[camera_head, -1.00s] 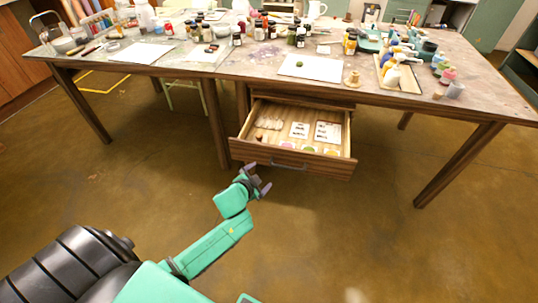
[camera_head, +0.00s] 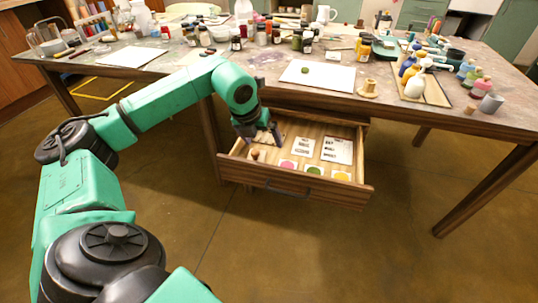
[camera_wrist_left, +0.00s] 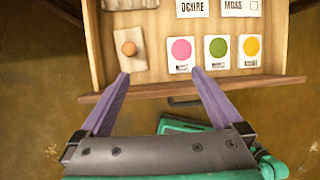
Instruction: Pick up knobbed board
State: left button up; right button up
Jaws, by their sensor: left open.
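The knobbed board (camera_wrist_left: 130,66) is a small pale wooden plate with a round orange-brown knob. It lies flat in the open drawer (camera_head: 295,186), near the front left corner. In the head view the knobbed board (camera_head: 257,157) shows small, partly hidden by my gripper. My left gripper (camera_head: 263,142) is over the left part of the drawer. In the wrist view its purple fingers (camera_wrist_left: 160,76) are spread and empty. The left fingertip is close below the board, and the knob is nearer that finger than the right one. My right gripper is not in view.
Pink (camera_wrist_left: 181,48), green (camera_wrist_left: 218,47) and yellow (camera_wrist_left: 251,46) swatch cards lie right of the board. Label cards (camera_head: 337,149) lie behind them. The drawer's front wall (camera_wrist_left: 230,84) is a raised edge. The tabletop (camera_head: 215,75) overhangs behind, with many bottles.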

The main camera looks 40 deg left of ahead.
aim_at(255, 152)
pick_arm(q)
jog(key=s+a+y, duration=0.1)
jog(key=a+y, duration=0.1)
jog(key=a, duration=0.3)
jog(key=shift+n+g, duration=0.3)
jog(key=shift+n, duration=0.1)
jog(key=x, duration=0.4)
jog(key=d+b+x, duration=0.1)
jog(key=x, duration=0.4)
jog(key=b+x, duration=0.1)
jog(key=x, duration=0.3)
jog(key=shift+w+d+f, duration=0.1)
jog(key=shift+w+f, duration=0.1)
jog(key=shift+w, duration=0.1)
jog(key=shift+r, duration=0.1)
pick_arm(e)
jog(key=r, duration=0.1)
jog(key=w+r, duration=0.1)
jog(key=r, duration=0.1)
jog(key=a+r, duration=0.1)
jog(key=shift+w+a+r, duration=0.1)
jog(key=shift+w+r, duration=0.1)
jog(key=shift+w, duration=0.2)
